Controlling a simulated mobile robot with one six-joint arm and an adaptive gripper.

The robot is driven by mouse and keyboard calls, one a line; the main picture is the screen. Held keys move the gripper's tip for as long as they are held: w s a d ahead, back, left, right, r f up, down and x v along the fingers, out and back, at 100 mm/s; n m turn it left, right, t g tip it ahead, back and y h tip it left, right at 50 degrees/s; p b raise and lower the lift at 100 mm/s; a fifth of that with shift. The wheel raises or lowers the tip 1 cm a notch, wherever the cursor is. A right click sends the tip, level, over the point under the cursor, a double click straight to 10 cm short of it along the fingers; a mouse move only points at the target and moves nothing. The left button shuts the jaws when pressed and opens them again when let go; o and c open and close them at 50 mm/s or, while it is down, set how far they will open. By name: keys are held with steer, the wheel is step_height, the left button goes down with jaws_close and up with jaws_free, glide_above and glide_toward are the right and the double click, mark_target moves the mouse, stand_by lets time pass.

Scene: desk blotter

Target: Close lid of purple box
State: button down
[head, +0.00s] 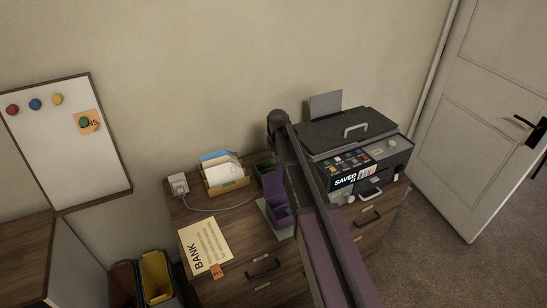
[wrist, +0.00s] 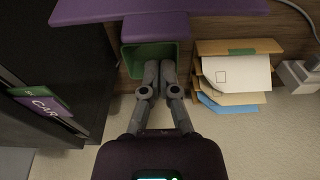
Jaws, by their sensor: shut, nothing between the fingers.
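The purple box (head: 281,215) stands on the cabinet top, partly behind my arm in the head view. Its purple lid (head: 272,184) is open, swung back toward the wall side and the green box (head: 263,168). In the wrist view a purple panel, apparently the lid (wrist: 156,28), lies close above the green box (wrist: 130,60). My gripper (wrist: 161,66) is shut and empty, its fingertips at the wall-side edge of the green box and apart from the purple panel. Whether they touch the green box I cannot tell. In the head view my arm hides the gripper.
A dark printer (head: 347,130) stands close to the right. A wooden holder with envelopes (head: 224,176) and a white plug block (head: 179,184) with a cable are to the left. A BANK sheet (head: 205,244) lies at the front left. The wall is close behind.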

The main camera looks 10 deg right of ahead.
steer(key=shift+s+d+r, duration=0.2)
steer(key=shift+s, duration=0.4)
steer(key=shift+s+d+r, duration=0.15)
steer(key=shift+s+r, duration=0.05)
steer(key=shift+s, duration=0.4)
steer(key=shift+d, duration=0.2)
